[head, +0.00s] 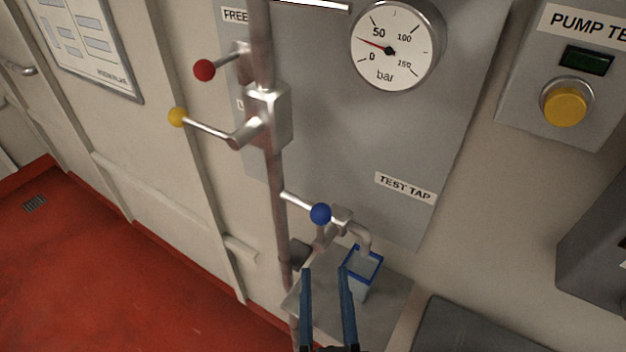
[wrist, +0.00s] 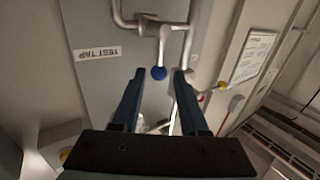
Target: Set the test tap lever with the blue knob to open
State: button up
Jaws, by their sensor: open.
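The test tap lever's blue knob (head: 320,214) is in the lower middle of the head view, in front of a metal tap body (head: 341,219). The lever is mostly hidden behind its knob there. In the wrist view, the blue knob (wrist: 159,73) shows in line with the gap between my fingertips, with the lever running up from it in the picture. My gripper (head: 326,269) is open and empty, its two blue fingers spread below the knob in the head view. The knob looks beyond the fingertips; I see no contact. The TEST TAP label (head: 405,188) is on the grey panel.
A blue-rimmed container (head: 377,263) stands under the tap's spout on a grey shelf (head: 385,307). A vertical pipe (head: 278,215) is left of the tap, with yellow-knobbed (head: 177,117) and red-knobbed (head: 204,70) levers higher up. A pressure gauge (head: 398,67) is above.

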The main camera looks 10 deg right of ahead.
aim_at(325, 224)
jog(key=w+d+p, duration=0.2)
jog(key=w, duration=1)
jog(key=shift+w+d+p, duration=0.25)
jog(key=shift+p, duration=0.05)
grip_shut()
dwell(1.2)
